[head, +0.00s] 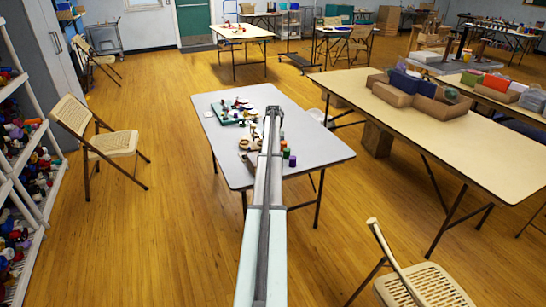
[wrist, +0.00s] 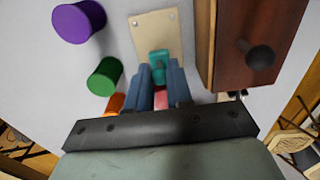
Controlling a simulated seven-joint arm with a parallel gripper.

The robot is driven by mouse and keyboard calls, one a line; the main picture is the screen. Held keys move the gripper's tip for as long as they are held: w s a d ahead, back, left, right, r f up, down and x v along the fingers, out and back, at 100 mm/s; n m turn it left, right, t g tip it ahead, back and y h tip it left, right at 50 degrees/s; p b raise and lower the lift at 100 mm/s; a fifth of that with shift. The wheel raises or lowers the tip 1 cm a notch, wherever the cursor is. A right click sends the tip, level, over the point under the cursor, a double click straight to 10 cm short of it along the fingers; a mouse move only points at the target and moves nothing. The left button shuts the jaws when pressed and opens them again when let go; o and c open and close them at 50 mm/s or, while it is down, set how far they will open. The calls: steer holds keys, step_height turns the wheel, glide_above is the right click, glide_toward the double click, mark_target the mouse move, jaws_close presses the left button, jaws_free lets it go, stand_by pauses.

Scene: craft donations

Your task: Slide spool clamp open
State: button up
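In the wrist view, a teal piece (wrist: 158,60), likely the spool clamp's slider, sits at the lower edge of a beige plate (wrist: 153,32) with small screws. My gripper (wrist: 159,70) has its two blue-grey fingers apart, one on each side of the teal piece. The fingertips are very close to it; I cannot tell if they press on it. A pink piece (wrist: 160,98) shows between the fingers nearer the palm. In the head view my arm reaches over the grey table (head: 232,168) and hides the clamp and fingertips.
Purple (wrist: 78,22), green (wrist: 103,77) and orange (wrist: 116,103) spools stand left of the fingers. A brown wooden block (wrist: 240,40) with a dark knob (wrist: 260,55) stands close on the right. In the head view, a green tray (head: 224,112) with small items lies farther back.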

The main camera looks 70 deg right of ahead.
jaws_close()
steer(key=shift+s, duration=0.1)
steer(key=shift+s+a, duration=1.05)
steer(key=shift+a, duration=0.1)
steer(key=shift+o, duration=2.2)
jaws_free()
steer(key=shift+r, duration=0.15)
step_height(320, 180, up, 7)
steer(key=shift+r, duration=0.1)
